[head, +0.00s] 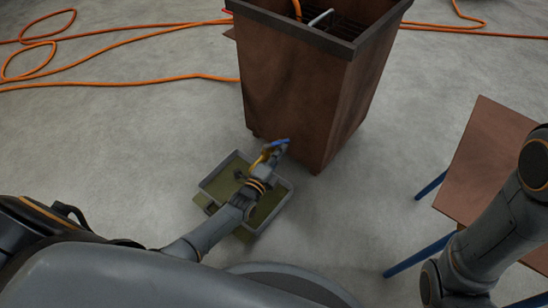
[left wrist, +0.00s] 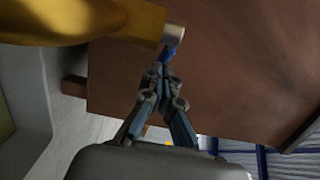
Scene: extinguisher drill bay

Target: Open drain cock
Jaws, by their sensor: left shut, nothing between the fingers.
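The drain cock (head: 266,155) is a yellow pipe low at the front of the brown box (head: 300,100), with a blue handle (head: 280,142). In the left wrist view the yellow pipe (left wrist: 90,20) with a silvery end crosses the upper left, and part of the blue handle (left wrist: 170,49) shows just beyond my fingertips. My left gripper (head: 283,151) is at the handle, its fingers together and empty; it also shows in the left wrist view (left wrist: 160,72). Whether the fingertips touch the handle is unclear. My right gripper is out of view.
A shallow grey tray (head: 281,184) with greenish contents lies on the floor under my left arm. A brown-topped table (head: 490,150) with blue legs stands at the right. Orange hose (head: 130,80) lies across the floor at the back left.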

